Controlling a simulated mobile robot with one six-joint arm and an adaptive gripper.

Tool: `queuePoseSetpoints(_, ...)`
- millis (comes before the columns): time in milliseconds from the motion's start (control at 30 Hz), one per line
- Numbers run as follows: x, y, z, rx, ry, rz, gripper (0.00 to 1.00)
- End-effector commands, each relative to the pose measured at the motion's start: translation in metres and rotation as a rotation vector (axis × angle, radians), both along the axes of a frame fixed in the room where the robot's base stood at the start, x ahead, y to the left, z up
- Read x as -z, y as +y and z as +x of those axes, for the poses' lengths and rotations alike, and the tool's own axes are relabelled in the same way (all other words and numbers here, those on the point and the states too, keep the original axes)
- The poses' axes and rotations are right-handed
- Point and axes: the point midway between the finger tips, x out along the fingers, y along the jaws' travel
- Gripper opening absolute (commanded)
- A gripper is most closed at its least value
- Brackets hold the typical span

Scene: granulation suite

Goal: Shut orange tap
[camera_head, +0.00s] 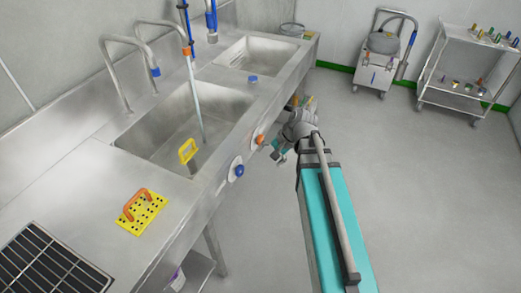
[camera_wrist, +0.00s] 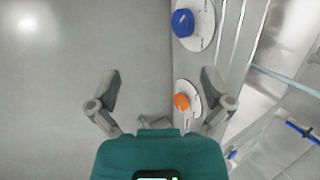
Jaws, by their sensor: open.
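The orange tap (camera_head: 259,139) is a small round knob on a white round plate on the front face of the steel sink unit. In the wrist view the orange tap (camera_wrist: 181,102) lies between my fingers, nearer the right one. My gripper (camera_head: 280,152) is in front of the sink unit, just right of the orange tap in the head view. Its two fingers are spread wide and hold nothing in the wrist view (camera_wrist: 161,78). I cannot tell whether the right finger touches the plate.
A blue tap (camera_head: 239,170) sits on the same front face, nearer the camera. A pale bluish line, perhaps water, runs down into the nearer basin (camera_head: 165,125). A yellow perforated plate (camera_head: 150,217) lies on the worktop. The floor (camera_head: 420,180) to the right is clear.

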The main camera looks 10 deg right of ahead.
Motion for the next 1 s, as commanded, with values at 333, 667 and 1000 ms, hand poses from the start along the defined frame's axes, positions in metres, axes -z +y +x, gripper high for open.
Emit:
queuePoseSetpoints(333, 0.051, -0.011, 0.039, 0.24, 0.046, 0.274, 1.0)
queuePoseSetpoints(667, 0.081, -0.032, 0.072, 0.442, 0.114, 0.545, 1.0)
queuePoseSetpoints(1000, 0.106, -0.066, 0.103, 0.617, 0.203, 0.841, 1.0)
